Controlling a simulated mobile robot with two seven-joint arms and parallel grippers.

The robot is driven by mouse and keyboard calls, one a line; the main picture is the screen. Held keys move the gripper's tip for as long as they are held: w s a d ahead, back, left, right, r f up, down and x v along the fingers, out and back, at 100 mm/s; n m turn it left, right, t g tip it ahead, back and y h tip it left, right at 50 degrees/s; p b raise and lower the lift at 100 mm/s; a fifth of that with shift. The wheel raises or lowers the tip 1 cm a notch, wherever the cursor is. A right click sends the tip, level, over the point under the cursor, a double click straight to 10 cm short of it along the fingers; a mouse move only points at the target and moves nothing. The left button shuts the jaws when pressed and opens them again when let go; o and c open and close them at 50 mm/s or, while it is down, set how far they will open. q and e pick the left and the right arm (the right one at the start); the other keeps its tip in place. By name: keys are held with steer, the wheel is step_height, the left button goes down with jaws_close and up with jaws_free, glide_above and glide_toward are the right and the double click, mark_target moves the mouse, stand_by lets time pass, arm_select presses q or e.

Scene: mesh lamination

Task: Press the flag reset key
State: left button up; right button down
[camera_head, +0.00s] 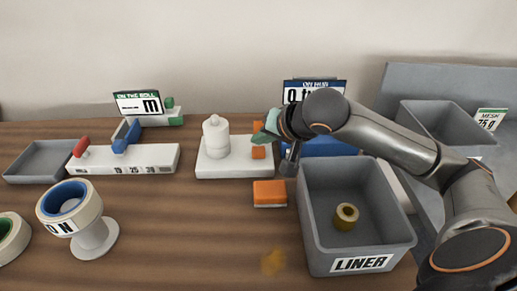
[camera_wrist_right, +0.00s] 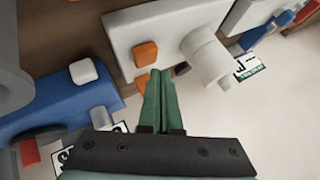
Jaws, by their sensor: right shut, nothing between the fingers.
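No label that I can read marks the flag reset key. An orange key (camera_wrist_right: 146,53) sits on a white base plate (camera_wrist_right: 128,30), beside a white cylinder (camera_wrist_right: 207,58). In the head view the orange piece (camera_head: 258,153) stands at the right end of the white plate (camera_head: 206,171). A blue box (camera_wrist_right: 60,107) with a white button (camera_wrist_right: 83,71) is to the left in the wrist view. My right gripper (camera_wrist_right: 157,74) is shut and empty, its green tips close to the orange key; contact cannot be told. In the head view the right gripper (camera_head: 262,138) partly hides the plate's back corner. My left gripper is not in view.
A grey LINER bin (camera_head: 312,235) holding a yellow-brown ring (camera_head: 346,216) stands in front of my right arm. A loose orange block (camera_head: 269,193) lies before the plate. A tape roll on a stand (camera_head: 92,238) is at left. The middle front table is mostly clear.

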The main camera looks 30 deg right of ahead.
mark_target(261, 153)
steer(key=shift+f, duration=0.1)
steer(key=shift+f, duration=0.3)
steer(key=shift+f, duration=0.6)
stand_by(0.8)
steer(key=shift+r+p, duration=1)
steer(key=shift+p, duration=0.05)
step_height(261, 153, up, 5)
steer(key=p, duration=0.6)
stand_by(0.6)
